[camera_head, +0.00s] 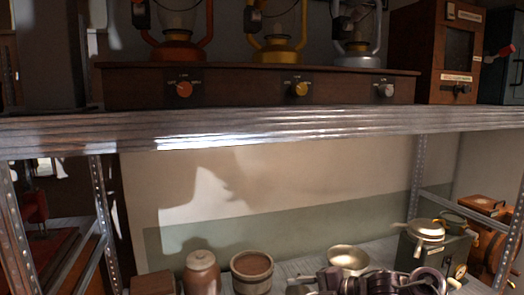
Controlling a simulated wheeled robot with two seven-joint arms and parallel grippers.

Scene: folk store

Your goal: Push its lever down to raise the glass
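Three lanterns stand in a row on a long wooden box (230,88) on the upper shelf: an orange-red one (172,50), a yellow one (279,50) and a silver-grey one (357,59). Their tops are cut off by the picture's upper edge. Part of the clear glass shows inside each. A small dark part sits at the left side of each frame; I cannot tell whether it is a lever. The box front carries an orange knob (184,89), a yellow knob (299,89) and a grey knob (386,90). I make out neither gripper.
A metal shelf edge (280,128) runs across below the box. The lower shelf holds a jar (202,272), a wooden tub (251,271), a bowl (348,259) and dark metal pieces.

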